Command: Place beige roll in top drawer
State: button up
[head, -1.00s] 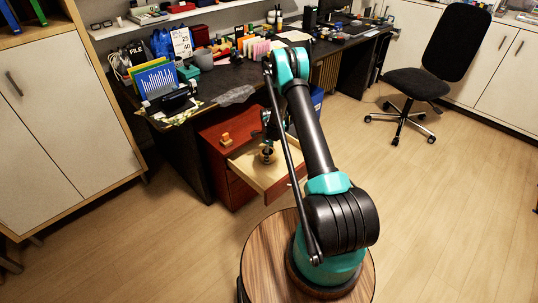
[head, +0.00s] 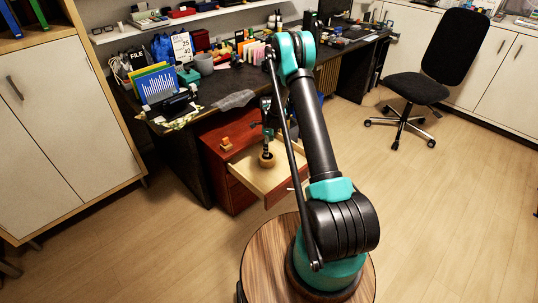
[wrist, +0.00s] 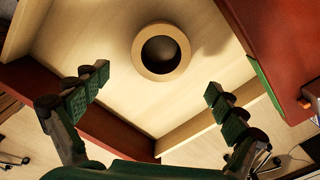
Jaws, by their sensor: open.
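The beige roll (head: 267,159) stands in the open top drawer (head: 291,183) of the red-brown cabinet under the desk. In the wrist view the roll (wrist: 161,76) shows as a ring around a dark hole, resting on the light drawer bottom with a shadow beside it. My gripper (head: 267,136) is above the roll in the head view. In the wrist view my gripper (wrist: 156,82) has its fingers spread wide, with nothing between the pads and clear of the roll.
A small orange object (head: 226,143) lies on the cabinet top. The dark desk (head: 237,82) behind is crowded with folders, cups and stationery. A black office chair (head: 420,85) stands at the right. The floor in front of the drawer is clear.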

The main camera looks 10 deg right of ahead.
jog(key=s+d+r+n+t, duration=0.15)
jog(key=s+r+n, duration=0.35)
jog(key=s+r, duration=0.55)
jog(key=s+d+r+n+t, duration=0.15)
jog(key=s+r+n, duration=0.5)
jog(key=r, duration=0.75)
jog(key=s+d+r+n+t, duration=0.1)
jog(key=s+n, duration=0.9)
jog(key=s, duration=1.4)
jog(key=shift+d+r, duration=0.25)
jog(key=shift+d, duration=0.35)
jog(key=shift+n, duration=0.25)
